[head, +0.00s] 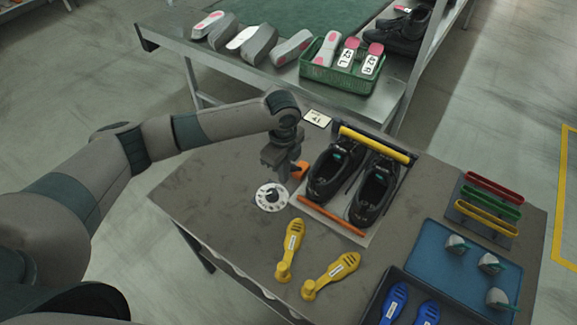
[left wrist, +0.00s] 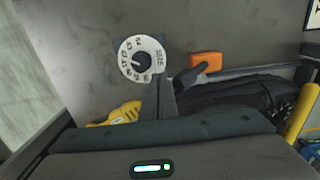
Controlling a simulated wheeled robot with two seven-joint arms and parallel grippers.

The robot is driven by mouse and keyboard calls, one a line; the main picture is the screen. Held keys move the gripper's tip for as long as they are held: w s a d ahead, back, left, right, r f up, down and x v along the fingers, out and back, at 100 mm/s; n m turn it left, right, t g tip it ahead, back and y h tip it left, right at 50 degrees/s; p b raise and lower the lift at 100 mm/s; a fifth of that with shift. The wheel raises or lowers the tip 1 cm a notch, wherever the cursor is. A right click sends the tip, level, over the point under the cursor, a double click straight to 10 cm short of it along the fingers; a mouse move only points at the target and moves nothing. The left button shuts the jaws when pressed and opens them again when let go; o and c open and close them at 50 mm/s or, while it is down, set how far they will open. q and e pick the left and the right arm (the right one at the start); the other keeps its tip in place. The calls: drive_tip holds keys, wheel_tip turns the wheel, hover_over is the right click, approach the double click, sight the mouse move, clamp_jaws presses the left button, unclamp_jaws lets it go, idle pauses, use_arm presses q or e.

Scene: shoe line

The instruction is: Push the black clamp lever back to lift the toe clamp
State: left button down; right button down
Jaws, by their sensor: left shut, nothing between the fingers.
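Two black shoes, the left one (head: 331,170) and the right one (head: 374,190), stand side by side in a fixture on the table. A yellow bar with black ends (head: 375,144) crosses behind them, and an orange bar (head: 332,216) lies in front. I cannot tell for sure which part is the toe clamp. My left gripper (head: 283,170) is shut and empty, left of the left shoe, by an orange block (head: 300,170). In the left wrist view, a dark lever-like piece (left wrist: 190,79) lies between the left gripper (left wrist: 159,90) and the orange block (left wrist: 207,62); contact is unclear. My right gripper is not in view.
A white numbered dial (head: 271,197) lies just below the gripper. Yellow sole-shaped pieces (head: 290,250) lie in front. A blue mat (head: 450,280) and coloured bars (head: 490,205) are at right. A green basket (head: 342,78) stands on the bench behind.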

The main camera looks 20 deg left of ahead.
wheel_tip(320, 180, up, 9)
drive_tip(key=p, duration=0.8)
drive_tip(key=shift+p, duration=0.35)
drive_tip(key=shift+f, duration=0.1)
idle(0.4)
